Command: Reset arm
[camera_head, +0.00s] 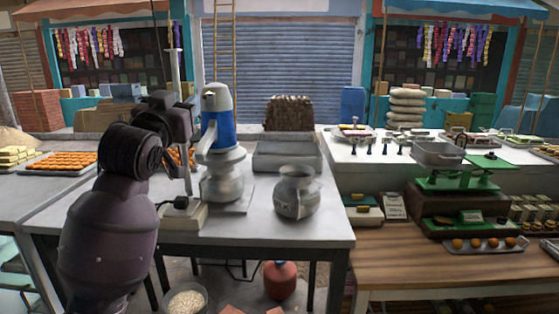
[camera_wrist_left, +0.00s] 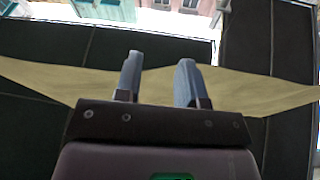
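My left arm rises from the lower left of the head view, and its dark wrist and gripper (camera_head: 170,112) are beside the mixer stand, above the metal table. The fingers are hard to make out there. In the left wrist view the left gripper (camera_wrist_left: 157,75) shows two blue-grey fingers spread apart with nothing between them. Behind them are dark panels, a beige strip and bright building fronts at the top. My right gripper is in neither view.
A mixer with a blue-and-white head (camera_head: 219,128) stands over a steel pot (camera_head: 222,180), close right of my arm. A second metal pot (camera_head: 296,193) is on the table (camera_head: 250,232). A red gas cylinder (camera_head: 279,280) is below. A green scale (camera_head: 455,180) is at right.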

